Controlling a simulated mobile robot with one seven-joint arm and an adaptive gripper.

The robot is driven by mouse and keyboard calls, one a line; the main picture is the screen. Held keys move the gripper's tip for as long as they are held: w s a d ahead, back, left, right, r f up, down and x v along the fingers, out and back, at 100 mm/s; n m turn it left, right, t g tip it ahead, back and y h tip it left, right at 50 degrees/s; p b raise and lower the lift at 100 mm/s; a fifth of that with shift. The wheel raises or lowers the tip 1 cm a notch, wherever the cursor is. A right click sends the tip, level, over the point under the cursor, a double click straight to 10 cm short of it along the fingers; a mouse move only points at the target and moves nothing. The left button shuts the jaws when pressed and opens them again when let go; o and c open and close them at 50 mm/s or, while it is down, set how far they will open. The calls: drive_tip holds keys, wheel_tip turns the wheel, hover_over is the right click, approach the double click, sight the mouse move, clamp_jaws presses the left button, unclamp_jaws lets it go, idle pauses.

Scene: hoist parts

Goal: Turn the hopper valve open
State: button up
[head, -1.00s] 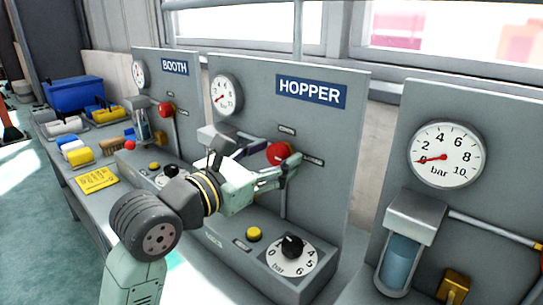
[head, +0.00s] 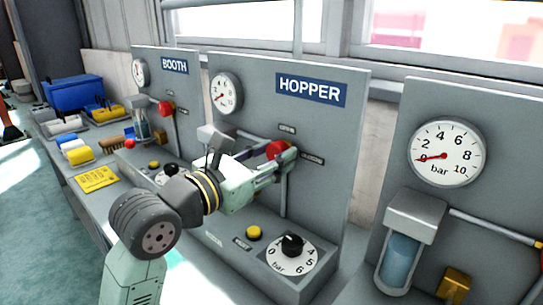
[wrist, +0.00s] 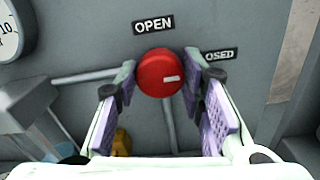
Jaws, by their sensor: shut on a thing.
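The hopper valve's round red knob (head: 277,148) is on the grey panel under the blue HOPPER sign (head: 311,91). In the wrist view the knob (wrist: 160,72) is between my fingers, and its short white mark points right, toward the partly hidden label ending in "OSED" (wrist: 220,54). The OPEN label (wrist: 153,24) is just above the knob. My gripper (wrist: 161,84) is shut on the red knob, one finger on each side. In the head view my gripper (head: 282,156) reaches the knob from the lower left.
The hopper gauge (head: 226,94) reads low, its needle pointing lower left. Below are a yellow button (head: 254,233) and a black-knobbed bar dial (head: 292,245). The booth panel with its red knob (head: 165,108) is at left; another gauge panel (head: 447,154) stands at right.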

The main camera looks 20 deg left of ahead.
drive_tip(key=n+b, duration=0.1)
drive_tip(key=n, duration=0.7)
drive_tip(key=shift+n, duration=0.3)
drive_tip(key=n+p, duration=0.2)
drive_tip(key=n, duration=0.3)
drive_tip(key=shift+r+p, duration=0.1)
drive_tip(key=shift+p, duration=0.25)
drive_tip(key=shift+n+p, duration=1)
drive_tip(key=shift+n, duration=1.1)
drive_tip(key=o, duration=1.1)
drive_tip(key=shift+o, duration=0.2)
drive_tip(key=shift+a, duration=0.1)
